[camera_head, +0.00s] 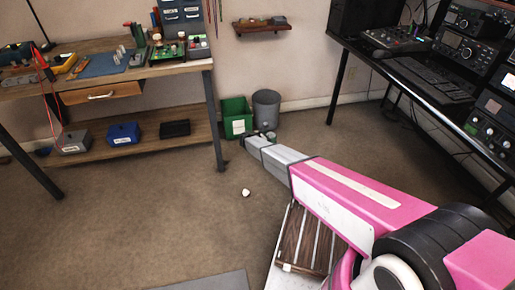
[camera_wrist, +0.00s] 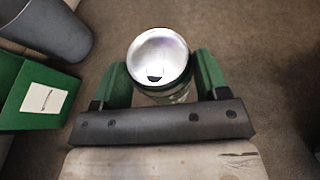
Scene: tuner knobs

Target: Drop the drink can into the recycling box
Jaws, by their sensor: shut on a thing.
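The drink can (camera_wrist: 160,58) is in the wrist view, top facing the camera, with a silver lid and a green side. My gripper (camera_wrist: 162,80) is shut on it, one green finger on each side. In the head view my gripper (camera_head: 262,138) is at the end of the pink arm, small and partly hidden by the wrist. The green recycling box (camera_head: 236,120) stands on the floor by the wall, with a white label. In the wrist view the box (camera_wrist: 36,92) is to the left of the can, apart from it. Its inside is not clearly visible.
A grey bin (camera_head: 266,108) stands right of the box. A wooden workbench (camera_head: 130,72) with a lower shelf is on the left, a dark desk (camera_head: 400,70) with radios on the right. A small white crumpled thing (camera_head: 245,192) lies on open carpet.

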